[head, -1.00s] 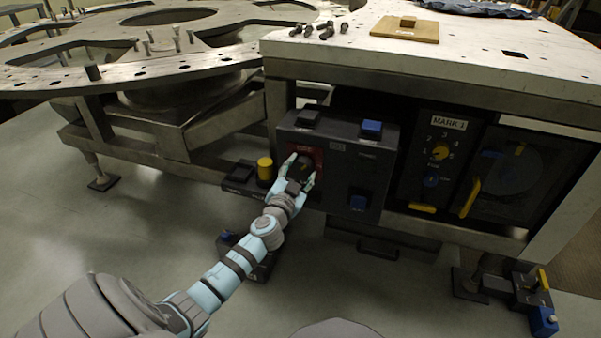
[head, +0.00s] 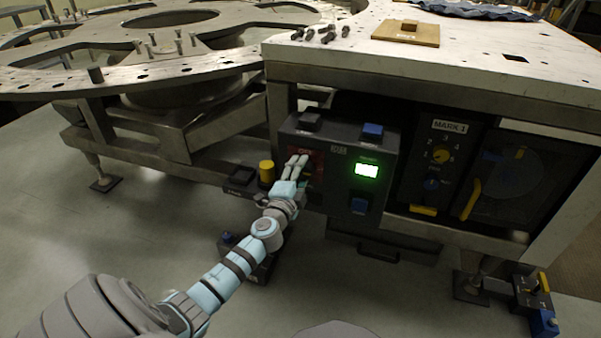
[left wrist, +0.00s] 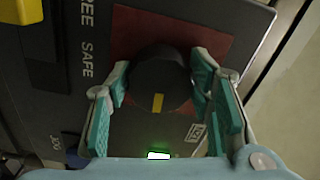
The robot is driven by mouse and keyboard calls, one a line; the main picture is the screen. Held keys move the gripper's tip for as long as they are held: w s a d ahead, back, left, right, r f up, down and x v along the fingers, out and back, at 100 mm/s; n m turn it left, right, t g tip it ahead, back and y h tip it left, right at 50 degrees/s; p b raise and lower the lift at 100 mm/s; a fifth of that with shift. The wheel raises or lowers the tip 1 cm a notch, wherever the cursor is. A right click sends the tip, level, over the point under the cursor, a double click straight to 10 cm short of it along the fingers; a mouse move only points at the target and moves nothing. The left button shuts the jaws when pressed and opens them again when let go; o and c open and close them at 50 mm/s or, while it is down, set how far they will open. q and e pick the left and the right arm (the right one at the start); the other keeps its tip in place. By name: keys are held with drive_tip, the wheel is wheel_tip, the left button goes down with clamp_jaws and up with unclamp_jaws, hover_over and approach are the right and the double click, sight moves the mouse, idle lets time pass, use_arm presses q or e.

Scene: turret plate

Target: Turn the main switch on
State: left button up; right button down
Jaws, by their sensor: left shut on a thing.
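The main switch is a round black knob with a yellow mark on a red plate, seen in the left wrist view (left wrist: 160,80). In that view the yellow mark lies toward the bottom of the knob. My left gripper (left wrist: 160,88) is shut on the knob, with a teal-padded finger on each side. In the head view my left gripper (head: 297,168) reaches the red plate (head: 318,158) on the dark control panel (head: 338,138) and hides most of the knob. A small display (head: 366,170) on this panel glows green. My right gripper is not in view.
Blue buttons (head: 372,131) and a yellow button (head: 267,171) are close to the gripper. A panel labelled MARK 1 (head: 450,125) with a yellow-marked dial stands to the right. The white tabletop (head: 480,60) overhangs the panels.

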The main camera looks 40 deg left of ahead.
use_arm(q)
drive_tip(key=shift+m, duration=0.6)
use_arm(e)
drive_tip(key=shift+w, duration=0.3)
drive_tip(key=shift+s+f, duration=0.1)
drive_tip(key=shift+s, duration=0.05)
use_arm(q)
drive_tip(key=o, duration=1)
drive_tip(key=shift+o, duration=0.8)
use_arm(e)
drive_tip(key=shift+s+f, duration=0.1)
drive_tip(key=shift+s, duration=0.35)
use_arm(q)
drive_tip(key=v, duration=1.2)
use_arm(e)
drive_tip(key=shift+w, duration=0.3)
use_arm(q)
drive_tip(key=shift+d+f, duration=0.1)
